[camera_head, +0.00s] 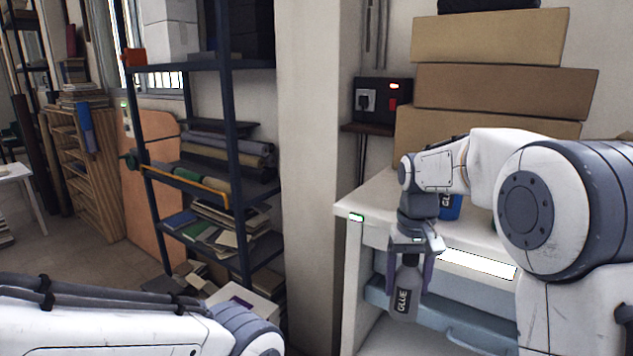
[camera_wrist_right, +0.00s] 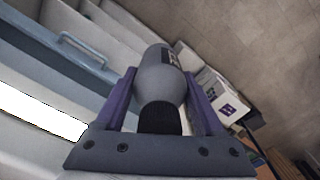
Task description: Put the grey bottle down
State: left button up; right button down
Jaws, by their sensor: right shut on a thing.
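The grey bottle (camera_head: 405,290) has a dark label reading "GLUE" and hangs upright in my right gripper (camera_head: 409,268), in front of the white workbench (camera_head: 378,208). In the right wrist view the bottle (camera_wrist_right: 163,80) sits between the two purple fingers of the right gripper (camera_wrist_right: 158,95), its dark cap towards the camera. The gripper is shut on it. The bottle shows no support under it. My left arm shows at the lower left of the head view, but its gripper is out of view.
A blue bottle (camera_head: 450,207) stands on the bench, partly hidden behind my right arm. Cardboard boxes (camera_head: 490,85) are stacked at the back. A blue-grey drawer (camera_head: 440,318) with a handle is below the bench top. A dark shelf rack (camera_head: 232,130) stands left.

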jog(key=s+f+b, duration=0.1)
jog(key=s+f, duration=0.2)
jog(key=f, duration=0.7)
jog(key=s+f+b, duration=0.2)
jog(key=s+f, duration=0.1)
jog(key=f, duration=0.8)
jog(key=s+f+b, duration=0.1)
jog(key=s+f, duration=0.2)
jog(key=f, duration=0.7)
jog(key=shift+s+d+f, duration=0.2)
jog(key=shift+d, duration=0.2)
